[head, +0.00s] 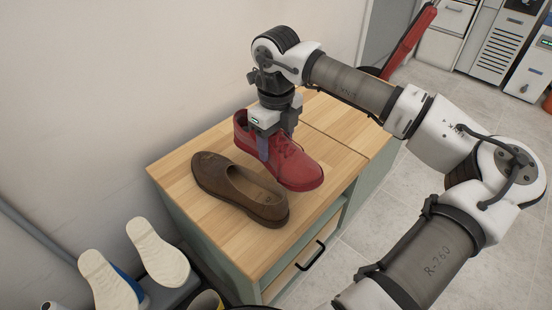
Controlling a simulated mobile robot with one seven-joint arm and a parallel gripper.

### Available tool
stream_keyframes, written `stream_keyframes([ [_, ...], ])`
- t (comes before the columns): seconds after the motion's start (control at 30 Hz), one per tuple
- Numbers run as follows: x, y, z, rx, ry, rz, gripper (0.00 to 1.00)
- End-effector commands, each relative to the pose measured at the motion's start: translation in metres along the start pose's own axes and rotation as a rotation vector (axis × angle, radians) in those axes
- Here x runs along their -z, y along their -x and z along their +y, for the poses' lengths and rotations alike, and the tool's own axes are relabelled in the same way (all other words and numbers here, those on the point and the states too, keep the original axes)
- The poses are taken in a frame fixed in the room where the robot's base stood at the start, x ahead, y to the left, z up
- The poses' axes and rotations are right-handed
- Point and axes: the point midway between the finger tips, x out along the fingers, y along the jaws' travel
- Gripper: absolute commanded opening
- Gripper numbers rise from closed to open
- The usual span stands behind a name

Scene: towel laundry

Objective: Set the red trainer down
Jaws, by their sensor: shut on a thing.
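The red trainer (294,165) is a laced shoe at the middle of the head view, its toe toward the lower right. My gripper (268,150) points down and is shut on the trainer near its opening, with one finger showing on the shoe's near side. The trainer is over the wooden cabinet top (187,168). I cannot tell whether its sole touches the wood. The gripper's far finger is hidden.
A brown slip-on shoe (225,183) lies on the cabinet top just left of the trainer. Upturned shoes with pale soles (158,252) stand on a dark rack at lower left. A wall rises behind the cabinet. Bare wood (335,118) shows at the top's right part.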

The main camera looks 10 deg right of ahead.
Motion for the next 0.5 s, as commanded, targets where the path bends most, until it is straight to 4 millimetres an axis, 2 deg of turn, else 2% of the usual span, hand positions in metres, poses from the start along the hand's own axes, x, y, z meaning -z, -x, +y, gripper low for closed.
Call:
stream_keyframes([
  [0.23,0.0,-0.045,0.001,-0.003,0.001,0.001,0.31],
  [0.3,0.0,-0.051,0.0,-0.002,0.001,0.0,0.31],
  [0.5,0.0,-0.05,0.0,0.0,0.001,0.0,0.31],
])
